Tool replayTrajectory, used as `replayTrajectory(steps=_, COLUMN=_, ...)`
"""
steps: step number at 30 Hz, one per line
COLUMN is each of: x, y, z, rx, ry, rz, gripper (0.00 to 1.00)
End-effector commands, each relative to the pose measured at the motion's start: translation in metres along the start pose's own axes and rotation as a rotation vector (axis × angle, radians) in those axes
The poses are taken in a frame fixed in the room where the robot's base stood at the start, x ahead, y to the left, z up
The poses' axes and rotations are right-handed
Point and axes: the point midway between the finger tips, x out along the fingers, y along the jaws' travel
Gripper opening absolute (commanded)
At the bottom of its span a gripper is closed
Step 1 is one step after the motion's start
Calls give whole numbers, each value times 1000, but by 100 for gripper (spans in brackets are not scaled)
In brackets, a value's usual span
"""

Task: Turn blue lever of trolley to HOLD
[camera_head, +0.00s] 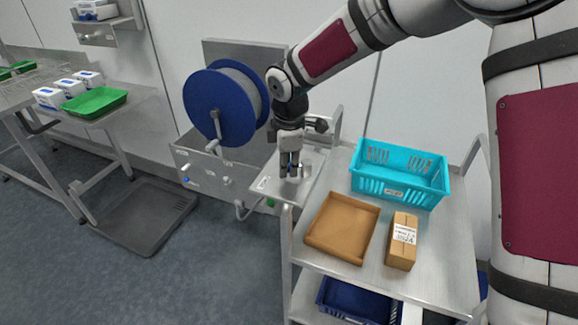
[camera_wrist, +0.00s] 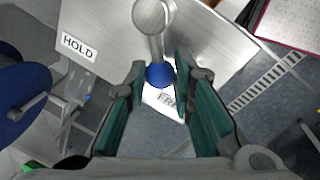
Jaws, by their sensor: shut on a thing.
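The trolley (camera_head: 450,262) stands at the right in the head view, with a small metal plate (camera_head: 268,184) at its left end. In the wrist view the lever has a round metal hub (camera_wrist: 153,14), a short metal rod and a blue ball knob (camera_wrist: 160,76). The lever points at the FREE label (camera_wrist: 166,100), which is partly hidden. The HOLD label (camera_wrist: 78,47) lies to the left on the plate (camera_wrist: 215,42). My gripper (camera_head: 290,172) points down over the plate. Its fingers are shut on the blue knob, one on each side. In the head view my gripper hides the knob.
A brown tray (camera_head: 312,243), a cardboard box (camera_head: 402,242) and a turquoise crate (camera_head: 400,196) are on the trolley top. A blue reel (camera_head: 212,105) stands behind and left of my gripper. A side table with a green tray (camera_head: 95,103) is farther left. Open floor lies front left.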

Motion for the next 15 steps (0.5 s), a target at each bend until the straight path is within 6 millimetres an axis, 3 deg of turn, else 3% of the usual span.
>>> replayTrajectory(steps=15, x=7, y=26, z=1, rx=478, ry=-94, rz=2, gripper=0)
